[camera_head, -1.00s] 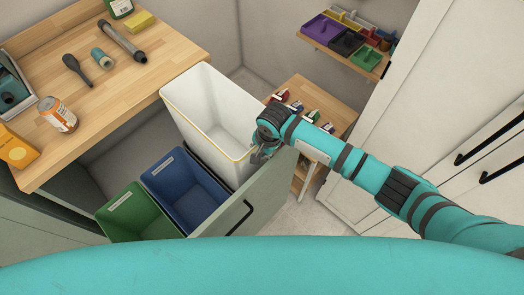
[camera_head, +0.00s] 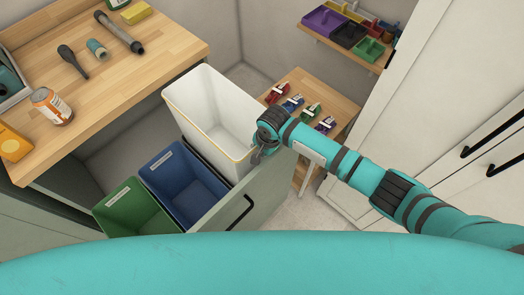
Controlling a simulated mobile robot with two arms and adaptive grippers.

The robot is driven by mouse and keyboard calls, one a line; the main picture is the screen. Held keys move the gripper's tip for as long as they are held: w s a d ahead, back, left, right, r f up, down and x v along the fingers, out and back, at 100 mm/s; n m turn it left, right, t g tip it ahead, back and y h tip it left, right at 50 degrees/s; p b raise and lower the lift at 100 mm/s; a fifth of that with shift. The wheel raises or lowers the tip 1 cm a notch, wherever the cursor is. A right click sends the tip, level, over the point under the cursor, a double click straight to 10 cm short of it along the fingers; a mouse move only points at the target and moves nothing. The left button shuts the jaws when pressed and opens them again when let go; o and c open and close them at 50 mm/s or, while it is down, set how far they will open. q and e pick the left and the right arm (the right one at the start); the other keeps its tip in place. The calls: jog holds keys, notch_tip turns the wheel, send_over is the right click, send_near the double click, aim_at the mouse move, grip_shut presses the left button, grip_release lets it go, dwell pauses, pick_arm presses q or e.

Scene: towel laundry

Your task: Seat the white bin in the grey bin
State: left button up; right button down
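The white bin (camera_head: 212,118) is in the middle of the view, open side up, at the right end of the pull-out drawer, beside the blue bin. It stands clearly higher than the bins to its left. A dark grey edge (camera_head: 203,161) shows between it and the blue bin; this may be the grey bin's rim, and the rest of that bin is hidden. My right gripper (camera_head: 258,155) is at the white bin's near right rim and looks closed on it, though the fingertips are small and partly hidden. My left gripper is not in view.
The blue bin (camera_head: 180,182) and green bin (camera_head: 130,212) sit in the drawer behind its grey-green front (camera_head: 262,190). A wooden counter (camera_head: 115,95) is at left. A small wooden table (camera_head: 335,98) with several brushes stands behind my arm. White cabinet doors (camera_head: 455,120) are at right.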

jog(key=c, duration=1.1)
grip_release()
jog(key=shift+s+f, duration=0.1)
jog(key=shift+f, duration=0.1)
jog(key=shift+o, duration=0.7)
jog(key=shift+f, duration=0.1)
notch_tip(320, 180, up, 7)
jog(key=p, duration=0.8)
